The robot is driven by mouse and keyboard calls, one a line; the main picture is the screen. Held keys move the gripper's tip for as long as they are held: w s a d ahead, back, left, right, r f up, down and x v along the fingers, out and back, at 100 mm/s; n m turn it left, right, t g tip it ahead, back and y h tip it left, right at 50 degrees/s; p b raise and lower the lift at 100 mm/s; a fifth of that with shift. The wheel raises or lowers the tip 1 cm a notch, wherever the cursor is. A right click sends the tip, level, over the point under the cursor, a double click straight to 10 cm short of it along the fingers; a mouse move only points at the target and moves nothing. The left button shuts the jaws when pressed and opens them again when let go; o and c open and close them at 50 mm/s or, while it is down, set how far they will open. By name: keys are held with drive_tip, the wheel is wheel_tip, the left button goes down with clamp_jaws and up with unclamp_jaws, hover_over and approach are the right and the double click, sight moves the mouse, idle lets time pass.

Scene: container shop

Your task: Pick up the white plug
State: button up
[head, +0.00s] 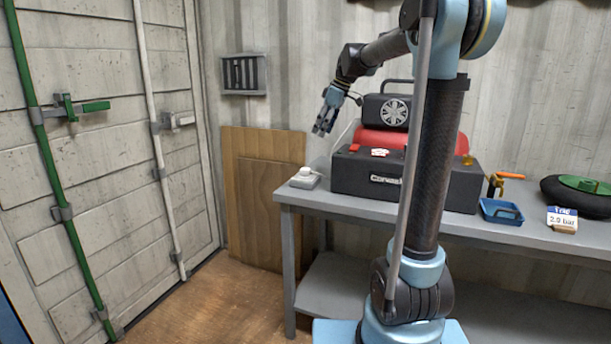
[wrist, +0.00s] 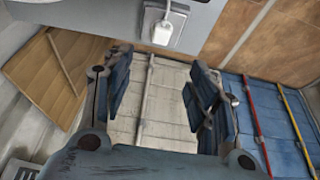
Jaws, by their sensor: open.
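The white plug (head: 305,173) sits on a light grey socket box (head: 306,183) at the left end of the workbench. In the wrist view the plug (wrist: 163,33) shows at the top centre, on the box near the bench edge. My gripper (head: 321,124) hangs in the air above the bench's left end, higher than the plug and apart from it. In the wrist view my gripper (wrist: 163,88) has its fingers spread with nothing between them. The plug lies beyond the fingers in that view.
A black and red compressor (head: 408,175) stands on the grey workbench (head: 345,201), right of the plug. A blue tray (head: 502,212), an orange-handled tool (head: 509,176) and a black tyre (head: 577,197) lie farther right. Brown boards (head: 262,195) lean on the wall left of the bench.

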hover_over(306, 168)
drive_tip(key=d, duration=0.2)
drive_tip(key=f, duration=1)
drive_tip(key=shift+s+d+f, duration=0.1)
drive_tip(key=shift+s+f, duration=0.1)
drive_tip(key=shift+s, duration=0.1)
drive_tip(key=shift+s+x, duration=0.2)
drive_tip(key=shift+x, duration=2.8)
drive_tip(key=shift+f, duration=0.1)
clamp_jaws()
